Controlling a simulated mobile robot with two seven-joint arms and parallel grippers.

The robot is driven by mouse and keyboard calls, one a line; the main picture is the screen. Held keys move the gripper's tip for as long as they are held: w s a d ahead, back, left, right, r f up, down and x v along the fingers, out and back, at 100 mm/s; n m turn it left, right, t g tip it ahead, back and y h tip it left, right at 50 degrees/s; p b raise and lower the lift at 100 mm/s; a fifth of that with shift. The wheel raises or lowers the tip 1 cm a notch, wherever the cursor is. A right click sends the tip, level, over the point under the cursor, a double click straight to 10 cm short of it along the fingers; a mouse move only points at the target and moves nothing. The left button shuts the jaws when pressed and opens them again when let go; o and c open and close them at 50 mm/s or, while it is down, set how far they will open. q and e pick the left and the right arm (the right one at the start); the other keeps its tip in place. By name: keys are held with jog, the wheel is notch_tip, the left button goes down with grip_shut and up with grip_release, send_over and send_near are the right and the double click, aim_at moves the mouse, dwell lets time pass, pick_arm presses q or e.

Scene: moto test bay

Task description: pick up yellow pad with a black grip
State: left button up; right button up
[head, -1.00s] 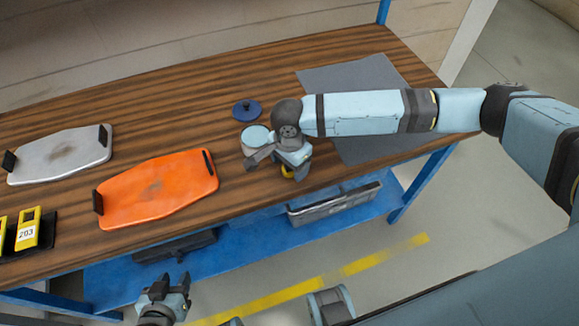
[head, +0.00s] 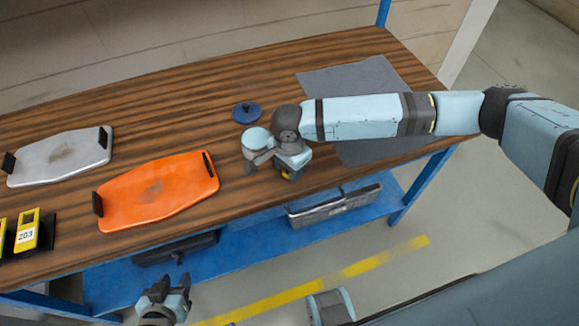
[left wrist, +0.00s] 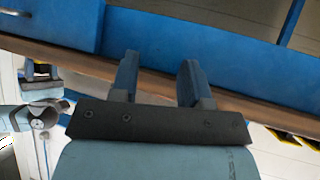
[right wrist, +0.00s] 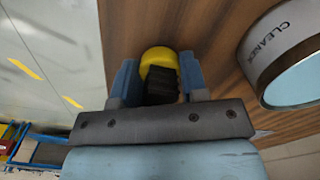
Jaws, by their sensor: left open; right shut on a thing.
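The yellow pad (right wrist: 159,57) with its black grip (right wrist: 161,84) is near the table's front edge in the right wrist view. In the head view only a small yellow part (head: 286,174) shows under my right gripper, which hides the rest. My right gripper (head: 290,166) is shut on the black grip, which sits between its two fingers (right wrist: 157,80) in the right wrist view. My left gripper (head: 177,284) is open and empty, low in front of the table; its spread fingers (left wrist: 157,75) show in the left wrist view.
A can labelled CLEANER (right wrist: 281,45) stands close beside my right gripper. A dark blue lidded item (head: 247,112) lies behind it. An orange panel (head: 157,192) and a grey panel (head: 62,157) lie to the left. A grey mat (head: 340,84) lies at the right.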

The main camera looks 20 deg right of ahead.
notch_tip(320, 180, up, 20)
jog(key=p, duration=0.2)
